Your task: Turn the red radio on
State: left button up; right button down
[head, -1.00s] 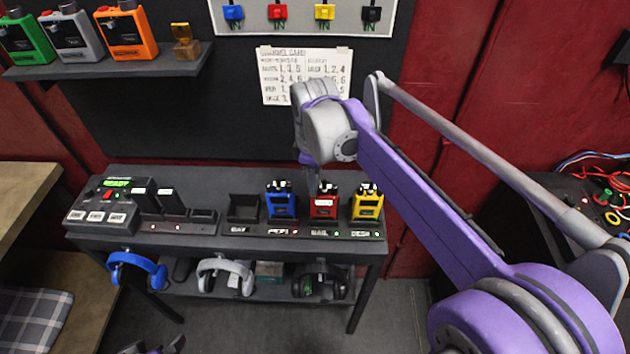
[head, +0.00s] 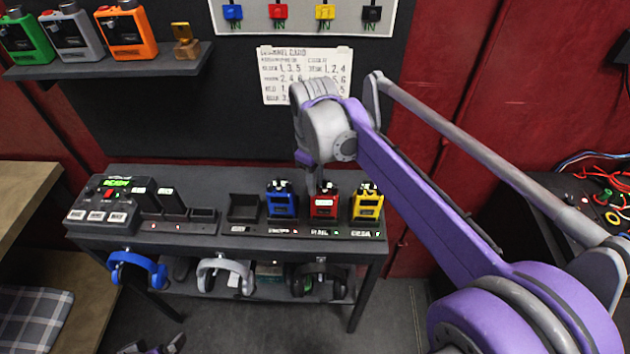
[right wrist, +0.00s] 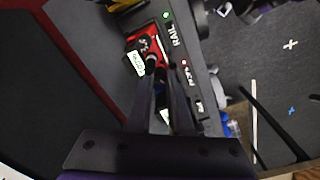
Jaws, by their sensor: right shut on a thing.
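The red radio (head: 323,207) stands upright in the rack on the dark table, between the blue radio (head: 281,205) and the yellow radio (head: 367,206). My right gripper (head: 318,184) reaches down to its top from above. In the right wrist view, the fingers (right wrist: 162,72) are close together at a small black knob on top of the red radio (right wrist: 135,44), shut on it. The fingers hide part of the radio. A dark, purple-marked piece of my left gripper (head: 152,347) shows at the bottom edge; its jaws are not clear.
An empty dark holder (head: 243,208) is left of the blue radio. A control box (head: 103,202) with a green display sits at the table's left. A channel card (head: 280,78) hangs on the wall. Headphones (head: 228,273) hang below the tabletop.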

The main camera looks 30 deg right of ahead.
jog(key=c, duration=0.8)
grip_release()
notch_tip(320, 180, up, 11)
jog(key=shift+p, duration=0.35)
jog(key=shift+a+f, duration=0.1)
